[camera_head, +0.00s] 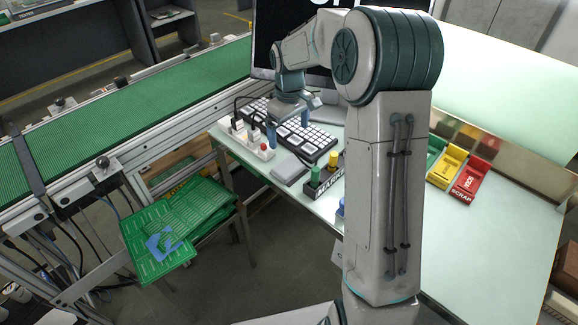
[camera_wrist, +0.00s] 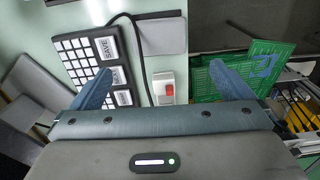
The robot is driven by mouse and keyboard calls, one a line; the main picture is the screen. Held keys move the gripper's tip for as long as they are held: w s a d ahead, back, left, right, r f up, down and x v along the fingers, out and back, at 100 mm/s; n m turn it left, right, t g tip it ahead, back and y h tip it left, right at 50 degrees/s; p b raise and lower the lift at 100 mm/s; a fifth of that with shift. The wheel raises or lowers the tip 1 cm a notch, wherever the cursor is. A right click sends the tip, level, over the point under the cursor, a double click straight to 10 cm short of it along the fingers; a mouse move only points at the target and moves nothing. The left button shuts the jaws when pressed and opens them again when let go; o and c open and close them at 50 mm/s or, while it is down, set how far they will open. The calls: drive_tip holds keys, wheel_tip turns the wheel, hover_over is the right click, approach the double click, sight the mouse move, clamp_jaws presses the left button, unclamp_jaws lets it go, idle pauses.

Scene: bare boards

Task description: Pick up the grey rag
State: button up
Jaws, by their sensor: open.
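The grey rag (camera_head: 289,172) is a small flat folded piece near the left edge of the pale table, in front of the keypad. In the wrist view the rag (camera_wrist: 163,36) lies at the top middle, ahead of the fingertips, with a dark cable along its left side. My gripper (camera_head: 288,128) is open and empty above the keypad and power strip, farther back than the rag. In the wrist view the gripper (camera_wrist: 162,75) has its two blue fingers spread wide, with the power strip's red switch showing between them.
A keypad (camera_head: 318,140) and a white power strip (camera_head: 241,137) with plugs stand beside the rag. A black holder (camera_head: 322,184) with coloured items is right of it. Green boards (camera_head: 165,232) lie off the table's left edge, by a conveyor (camera_head: 100,125). Coloured bins (camera_head: 467,181) stand right.

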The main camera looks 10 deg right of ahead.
hover_over(289, 166)
wheel_tip(289, 166, down, 7)
drive_tip(key=shift+s+f+p, duration=0.1)
drive_tip(key=shift+f+p, duration=0.1)
drive_tip(key=shift+p, duration=0.1)
drive_tip(key=shift+f+p, duration=0.65)
drive_tip(key=shift+f, duration=2.4)
drive_tip(key=c, duration=0.7)
